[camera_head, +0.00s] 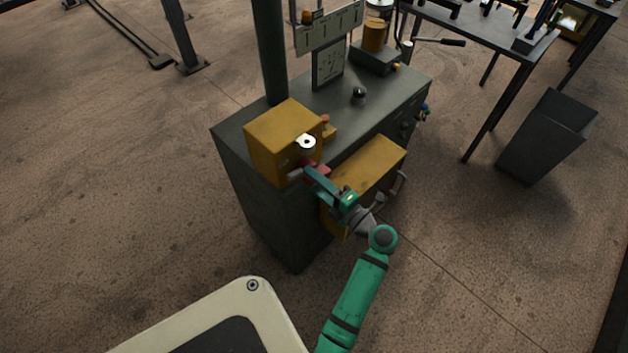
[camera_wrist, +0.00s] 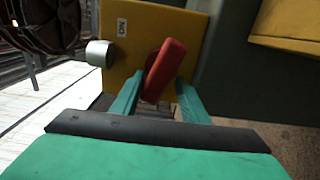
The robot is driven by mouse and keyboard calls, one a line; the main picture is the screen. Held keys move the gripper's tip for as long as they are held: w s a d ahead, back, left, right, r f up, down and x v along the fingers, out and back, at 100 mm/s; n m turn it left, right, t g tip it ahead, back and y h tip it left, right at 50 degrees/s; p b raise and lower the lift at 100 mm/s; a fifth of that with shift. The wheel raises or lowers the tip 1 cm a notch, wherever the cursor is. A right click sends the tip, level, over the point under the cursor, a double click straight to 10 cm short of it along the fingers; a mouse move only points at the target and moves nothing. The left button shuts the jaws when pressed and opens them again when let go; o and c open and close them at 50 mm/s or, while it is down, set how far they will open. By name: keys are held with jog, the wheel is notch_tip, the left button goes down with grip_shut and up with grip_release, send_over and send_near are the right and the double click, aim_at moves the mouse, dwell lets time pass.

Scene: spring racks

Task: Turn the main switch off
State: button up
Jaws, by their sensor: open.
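The main switch is a red handle (camera_wrist: 165,70) on the face of a yellow box (camera_wrist: 135,25). In the wrist view the handle stands nearly upright, its top leaning right. A small pale label (camera_wrist: 121,27), seemingly "ON", is up and left of it. My gripper (camera_wrist: 158,82) is open, with one green finger on each side of the handle's lower part. I cannot tell whether either finger touches it. In the head view the yellow box (camera_head: 268,147) sits on the near corner of a grey cabinet, and my gripper (camera_head: 306,172) is at its front face, partly hiding the red handle.
A silver cylinder (camera_wrist: 99,53) sticks out left of the handle. A second yellow box (camera_head: 372,168) projects from the grey cabinet (camera_head: 248,180), to the right of my gripper. A sign panel (camera_head: 329,62) stands on the cabinet top. A dark bin (camera_head: 548,135) stands on the floor at right.

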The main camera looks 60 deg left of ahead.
jog(key=v, duration=1)
jog(key=shift+d, duration=0.4)
